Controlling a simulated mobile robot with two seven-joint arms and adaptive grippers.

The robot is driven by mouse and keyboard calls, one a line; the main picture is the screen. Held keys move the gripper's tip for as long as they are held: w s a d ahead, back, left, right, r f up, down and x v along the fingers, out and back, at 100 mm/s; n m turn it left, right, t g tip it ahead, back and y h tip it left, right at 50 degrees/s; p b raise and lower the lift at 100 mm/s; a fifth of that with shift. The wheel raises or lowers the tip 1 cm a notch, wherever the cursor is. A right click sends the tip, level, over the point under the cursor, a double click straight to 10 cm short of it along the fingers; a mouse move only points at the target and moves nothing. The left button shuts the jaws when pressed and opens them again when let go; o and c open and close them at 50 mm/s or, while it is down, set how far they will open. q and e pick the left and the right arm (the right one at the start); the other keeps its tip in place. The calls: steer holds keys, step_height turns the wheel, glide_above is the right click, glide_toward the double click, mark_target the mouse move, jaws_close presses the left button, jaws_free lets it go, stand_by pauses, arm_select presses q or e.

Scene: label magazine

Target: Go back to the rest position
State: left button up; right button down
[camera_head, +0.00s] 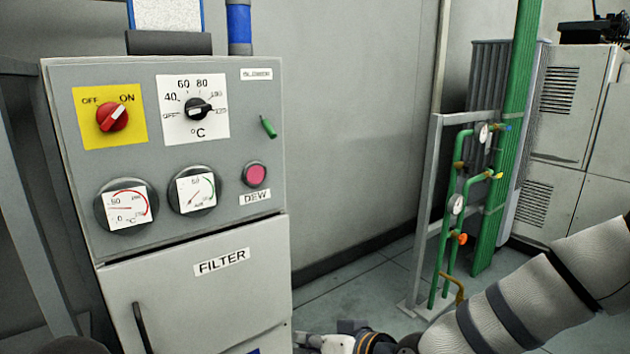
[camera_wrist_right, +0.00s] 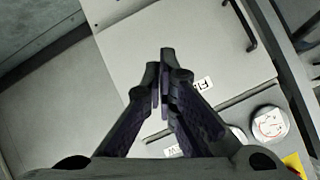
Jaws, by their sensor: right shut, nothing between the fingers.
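My right gripper (camera_wrist_right: 160,65) is in the right wrist view, its two dark fingers brought together with nothing between them. Behind it in that view is the front of the grey control cabinet, with the FILTER label partly hidden by a finger. In the head view my right arm (camera_head: 510,300) comes in from the right along the bottom edge, and its wrist is cut off by the frame in front of the cabinet. My left gripper does not show.
Green pipes with valves (camera_head: 457,205) stand to the right. Floor between is clear.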

steer(key=s+d+f+m+g+h+p, duration=0.15)
steer(key=s+d+f+g, duration=0.25)
steer(key=s+f, duration=0.8)
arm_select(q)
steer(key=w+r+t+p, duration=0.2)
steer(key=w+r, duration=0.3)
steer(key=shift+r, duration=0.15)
arm_select(e)
steer(key=s+d+g+h, duration=0.2)
steer(key=s+d, duration=0.4)
steer(key=s, duration=0.5)
steer(key=s+d+f+m+g+h, duration=0.1)
steer(key=s+d+g+h, duration=0.1)
steer(key=s+d, duration=0.5)
steer(key=s+d+m+g+h, duration=0.1)
steer(key=s+d, duration=0.5)
steer(key=s, duration=1)
steer(key=shift+d+f+g+h, duration=0.4)
steer(key=shift+g+h, duration=0.3)
steer(key=shift+h, duration=0.25)
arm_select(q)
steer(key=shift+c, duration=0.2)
arm_select(e)
steer(key=shift+w+a, duration=0.1)
steer(key=shift+w, duration=0.05)
